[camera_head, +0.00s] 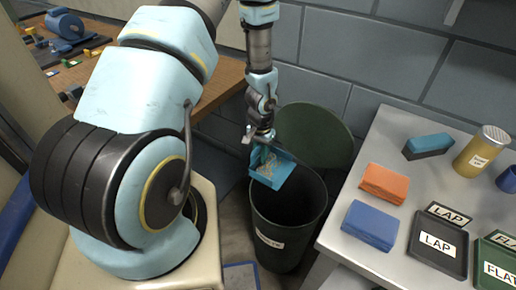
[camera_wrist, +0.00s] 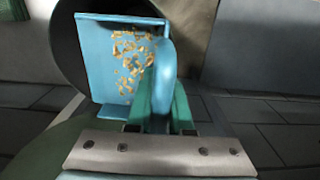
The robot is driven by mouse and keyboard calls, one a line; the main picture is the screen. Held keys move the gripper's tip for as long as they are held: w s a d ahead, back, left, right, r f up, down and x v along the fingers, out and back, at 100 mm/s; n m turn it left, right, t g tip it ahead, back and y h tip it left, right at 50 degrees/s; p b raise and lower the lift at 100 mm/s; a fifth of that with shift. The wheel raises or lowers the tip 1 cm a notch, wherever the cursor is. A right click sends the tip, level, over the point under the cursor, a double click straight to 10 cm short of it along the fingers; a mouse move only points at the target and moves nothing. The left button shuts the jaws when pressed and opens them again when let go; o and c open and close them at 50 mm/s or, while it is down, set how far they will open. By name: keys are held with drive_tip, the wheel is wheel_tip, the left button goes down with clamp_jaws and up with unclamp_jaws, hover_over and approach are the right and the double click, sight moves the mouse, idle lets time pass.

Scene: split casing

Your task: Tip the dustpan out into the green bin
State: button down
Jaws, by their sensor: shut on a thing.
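The blue dustpan (camera_head: 284,178) hangs over the mouth of a dark bin (camera_head: 262,215) with a white label too small to read. A green round lid (camera_head: 318,130) stands open behind the bin. My gripper (camera_head: 262,140) is shut on the dustpan's handle. In the wrist view, my gripper's green fingers (camera_wrist: 163,100) clamp the blue handle, and the dustpan (camera_wrist: 97,65) still holds tan bits (camera_wrist: 130,62) on its floor. The dark round bin mouth (camera_wrist: 68,50) shows behind the pan. The pan looks tilted in the head view; I cannot tell how steeply.
A wooden bench (camera_head: 110,40) is at the back left. A block wall is behind.

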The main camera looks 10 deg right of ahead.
sight(274, 170)
drive_tip(key=shift+s+d+f+t+y+b, duration=0.3)
drive_tip(key=shift+d+t+y+b, duration=0.2)
drive_tip(key=shift+b, duration=1.05)
drive_tip(key=s+t+y+b, duration=0.1)
drive_tip(key=b, duration=0.2)
drive_tip(key=shift+d+b, duration=0.4)
drive_tip(key=s+d+t+y+b, duration=0.1)
drive_tip(key=t+y+b, duration=0.1)
drive_tip(key=shift+s+d+f+y+b, duration=0.1)
drive_tip(key=shift+d+y+b, duration=0.1)
drive_tip(key=shift+y+b, duration=0.15)
drive_tip(key=shift+s+d+t+y+b, duration=0.45)
drive_tip(key=shift+t+y+b, duration=0.3)
drive_tip(key=shift+t, duration=0.15)
drive_tip(key=shift+r+g+h+p, duration=0.3)
drive_tip(key=shift+r+p, duration=0.45)
drive_tip(key=shift+p, duration=0.2)
drive_tip(key=r+g+h+p, duration=0.1)
drive_tip(key=g+h+p, duration=0.1)
drive_tip(key=p, duration=0.1)
drive_tip(key=shift+r, duration=0.4)
wheel_tip(274, 170, up, 3)
drive_tip(key=g+h+p, duration=0.2)
drive_tip(key=h+p, duration=0.1)
drive_tip(key=p, duration=0.5)
drive_tip(key=shift+a+f+g, duration=0.1)
drive_tip(key=shift+g, duration=0.3)
drive_tip(key=shift+h+p, duration=0.3)
drive_tip(key=shift+p, duration=0.3)
